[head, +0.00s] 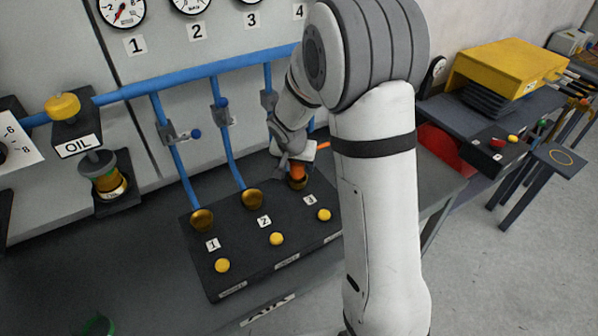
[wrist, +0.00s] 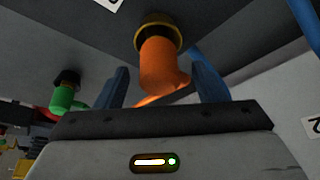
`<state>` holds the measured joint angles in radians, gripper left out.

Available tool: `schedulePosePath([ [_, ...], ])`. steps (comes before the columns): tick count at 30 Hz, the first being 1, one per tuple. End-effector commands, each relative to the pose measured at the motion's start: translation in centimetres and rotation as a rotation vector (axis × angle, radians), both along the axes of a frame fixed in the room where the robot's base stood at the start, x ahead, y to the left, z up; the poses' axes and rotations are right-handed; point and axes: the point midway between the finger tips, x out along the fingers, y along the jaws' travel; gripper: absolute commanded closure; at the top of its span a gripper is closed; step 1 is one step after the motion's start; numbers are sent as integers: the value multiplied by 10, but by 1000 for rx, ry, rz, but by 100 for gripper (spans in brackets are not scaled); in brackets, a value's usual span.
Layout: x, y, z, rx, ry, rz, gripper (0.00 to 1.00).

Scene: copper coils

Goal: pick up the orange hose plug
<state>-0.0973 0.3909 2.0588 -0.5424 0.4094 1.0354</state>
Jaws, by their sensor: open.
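The orange hose plug (wrist: 160,68) sits in a brass socket (wrist: 160,32) in the wrist view. In the head view the plug (head: 298,171) is at position 3 on the dark panel, partly hidden by my arm. My gripper (wrist: 160,88) is open, with one finger on each side of the plug. I cannot tell whether the fingers touch it. In the head view my gripper (head: 294,158) is at the plug, mostly hidden by my wrist.
The dark panel (head: 234,240) has brass sockets 1 and 2 with blue pipes and several yellow buttons. A green plug (wrist: 66,98) shows at left in the wrist view. An oil unit (head: 105,175) is on the wall at left. A yellow machine (head: 508,66) stands at right.

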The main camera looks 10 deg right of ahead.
Motion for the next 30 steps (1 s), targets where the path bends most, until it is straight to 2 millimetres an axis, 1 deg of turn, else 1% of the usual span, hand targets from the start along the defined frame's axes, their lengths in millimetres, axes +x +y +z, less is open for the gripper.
schedulePosePath([
  [3, 6, -4, -14, 0, 3, -2, 37],
  [6, 10, -6, -23, 1, 2, 0, 37],
  [9, 11, -6, -27, 2, 1, -1, 37],
  [15, 11, -6, -28, 2, 0, -1, 37],
  [17, 11, -6, -28, 2, 0, -1, 41],
  [30, 11, -7, -27, 2, 0, -1, 77],
])
